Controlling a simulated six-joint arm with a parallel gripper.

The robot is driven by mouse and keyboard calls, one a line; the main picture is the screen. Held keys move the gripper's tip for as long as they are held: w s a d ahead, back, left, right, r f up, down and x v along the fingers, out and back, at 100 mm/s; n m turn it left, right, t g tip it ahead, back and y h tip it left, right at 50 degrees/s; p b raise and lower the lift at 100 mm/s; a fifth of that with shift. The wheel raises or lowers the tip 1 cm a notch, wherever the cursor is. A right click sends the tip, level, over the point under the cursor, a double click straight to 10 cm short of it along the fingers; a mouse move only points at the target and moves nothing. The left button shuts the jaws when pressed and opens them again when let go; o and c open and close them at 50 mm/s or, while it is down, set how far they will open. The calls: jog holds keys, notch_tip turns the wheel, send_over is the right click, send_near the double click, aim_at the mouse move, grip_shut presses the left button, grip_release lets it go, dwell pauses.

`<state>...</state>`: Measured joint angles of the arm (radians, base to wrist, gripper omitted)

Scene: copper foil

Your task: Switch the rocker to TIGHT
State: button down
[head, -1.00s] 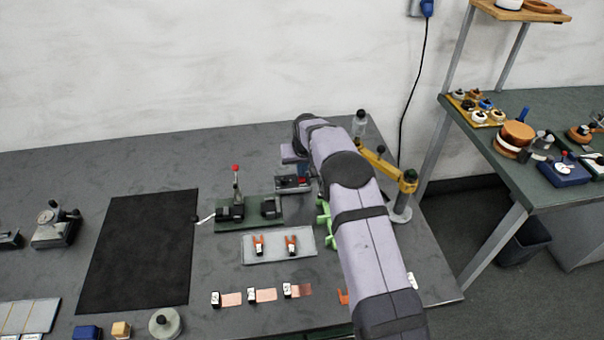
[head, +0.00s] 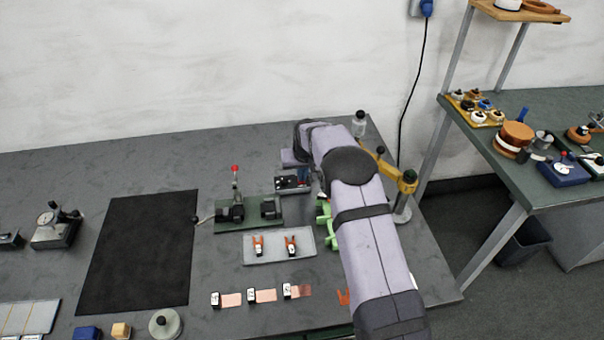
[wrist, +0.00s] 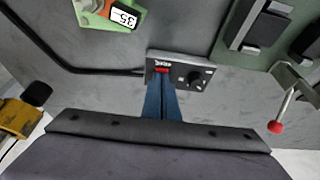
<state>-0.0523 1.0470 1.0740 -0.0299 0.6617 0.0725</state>
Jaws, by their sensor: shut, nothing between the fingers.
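A small dark control box (head: 285,190) stands on the grey bench beside my arm, its right end partly covered by my gripper. In the wrist view the box (wrist: 182,84) shows a red rocker (wrist: 161,70) below a small white label, and a black knob (wrist: 195,78) to the right. The label is too small to read, and I cannot tell which way the rocker is tilted. My gripper (wrist: 162,80) has its blue fingers shut and empty, tips right at the rocker; contact is unclear. In the head view the gripper (head: 304,180) is only partly visible.
A green fixture (wrist: 108,14) marked 35 is close to the box. A green-based clamp with a red-tipped lever (head: 236,169) stands left of it. A grey tray (head: 270,249) with orange pieces lies in front. A yellow-armed post (head: 405,190) stands right of my arm.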

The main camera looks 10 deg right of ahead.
jog(key=shift+s+f, duration=0.35)
notch_tip(320, 180, up, 4)
jog(key=p, duration=0.2)
jog(key=shift+r+p, duration=0.2)
jog(key=shift+p, duration=0.1)
jog(key=b+v, duration=0.4)
jog(key=v, duration=0.6)
jog(key=shift+r, duration=0.2)
jog(key=shift+w+f, duration=0.1)
jog(key=w+b, duration=0.1)
jog(key=b, duration=0.2)
jog(key=shift+r, duration=0.25)
jog(key=shift+w+f, duration=0.1)
jog(key=shift+f, duration=0.05)
